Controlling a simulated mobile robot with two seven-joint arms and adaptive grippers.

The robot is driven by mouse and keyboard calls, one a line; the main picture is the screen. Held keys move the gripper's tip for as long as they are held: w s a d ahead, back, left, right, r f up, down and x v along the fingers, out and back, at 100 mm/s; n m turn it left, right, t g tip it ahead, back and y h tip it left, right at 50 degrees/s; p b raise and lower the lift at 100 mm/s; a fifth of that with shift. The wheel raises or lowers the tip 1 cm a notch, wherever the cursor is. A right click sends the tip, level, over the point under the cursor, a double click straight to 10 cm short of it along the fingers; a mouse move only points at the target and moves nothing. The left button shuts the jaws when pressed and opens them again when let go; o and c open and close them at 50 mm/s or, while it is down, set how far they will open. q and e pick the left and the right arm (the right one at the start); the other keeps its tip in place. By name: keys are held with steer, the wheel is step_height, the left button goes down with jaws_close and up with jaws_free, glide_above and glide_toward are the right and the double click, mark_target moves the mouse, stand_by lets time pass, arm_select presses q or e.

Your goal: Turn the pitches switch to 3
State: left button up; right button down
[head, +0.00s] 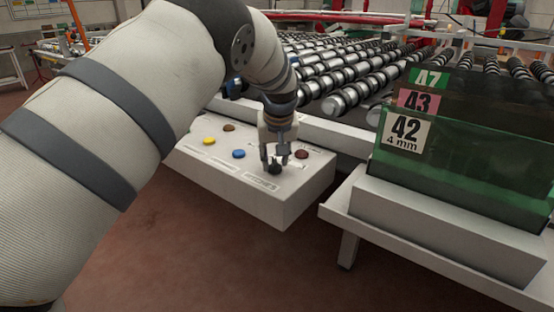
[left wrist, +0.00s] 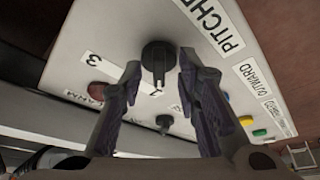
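The pitches switch (head: 275,169) is a black rotary knob on the sloping white control panel (head: 305,185). The same switch shows in the left wrist view (left wrist: 158,56), beside the PITCHES label (left wrist: 215,26). My left gripper (head: 276,156), also in the left wrist view (left wrist: 161,63), is open, with one finger on each side of the knob and visible gaps. My right gripper is not in view.
A dark red button (head: 301,154) sits close right of my left gripper; blue (head: 239,154) and yellow (head: 209,142) buttons lie left. A roller conveyor (head: 340,75) is behind the panel. Green glass panes (head: 470,180) stand in a rack on the right.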

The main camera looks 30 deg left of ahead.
arm_select(q)
steer(key=shift+f, duration=0.1)
jaws_close()
